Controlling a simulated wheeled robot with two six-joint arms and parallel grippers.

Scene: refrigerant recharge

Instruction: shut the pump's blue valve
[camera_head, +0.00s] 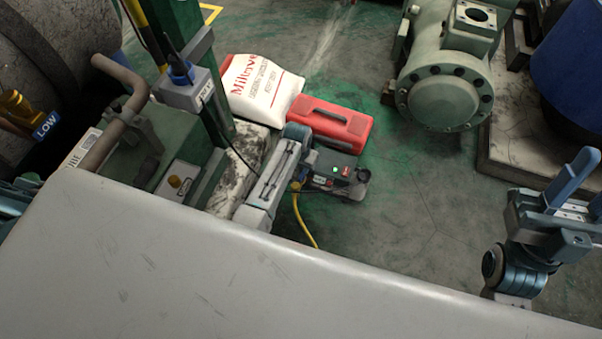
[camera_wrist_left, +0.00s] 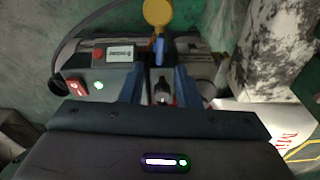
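The pump (camera_head: 340,183) is a small dark unit on the floor. In the left wrist view the pump (camera_wrist_left: 112,75) shows a red button, a red rocker switch and a green light. Its blue valve (camera_wrist_left: 159,51) stands below a round yellow part (camera_wrist_left: 157,12). My left gripper (camera_wrist_left: 160,76) is open, with one blue finger on each side of the valve's line and gaps between. In the head view the left gripper (camera_head: 303,171) reaches down at the pump's left end; the valve is not clear there. My right gripper (camera_head: 582,192) is open and empty at the right edge.
A red case (camera_head: 333,122) and a white printed bag (camera_head: 262,88) lie behind the pump. A stained block (camera_head: 247,150) is close beside my left arm. A yellow hose (camera_head: 303,220) runs forward. A green flanged machine (camera_head: 445,95) stands right; floor between is clear.

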